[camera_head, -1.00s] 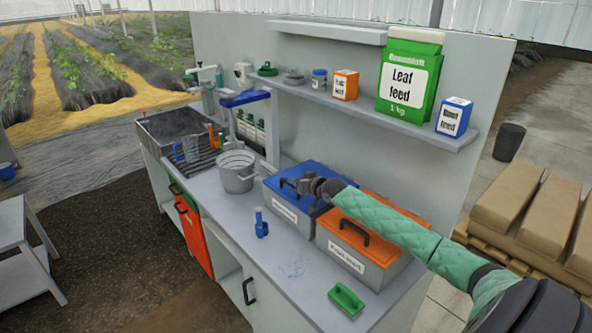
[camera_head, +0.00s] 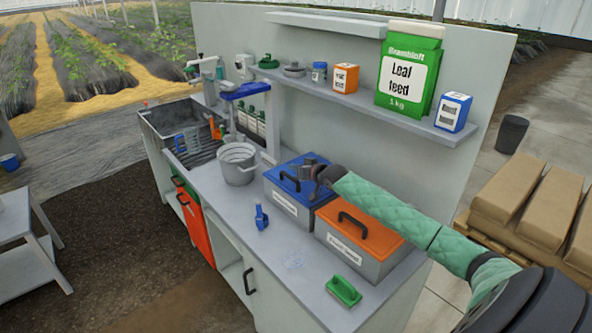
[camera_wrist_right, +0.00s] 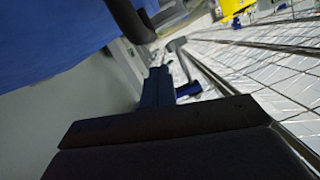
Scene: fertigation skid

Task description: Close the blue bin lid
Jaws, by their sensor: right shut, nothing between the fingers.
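The blue bin lid (camera_head: 284,176) lies on top of the grey bin with a white label (camera_head: 286,204), in the middle of the bench. It looks flat along the bin's front rim, with its dark handle (camera_head: 291,181) showing. My right gripper hides the lid's back right part, so I cannot tell how it sits there. My right gripper (camera_head: 309,166) is shut and empty, just above the lid's back side; I cannot tell whether it touches. In the right wrist view a large blue surface, likely the lid (camera_wrist_right: 45,45), fills the upper left. My left gripper is out of view.
An orange-lidded bin (camera_head: 372,238) stands right beside it, under my right forearm. A metal bucket (camera_head: 237,168) stands to the left. A shelf (camera_head: 408,122) with boxes and a feed bag runs above. A green brush (camera_head: 343,291) lies near the front edge.

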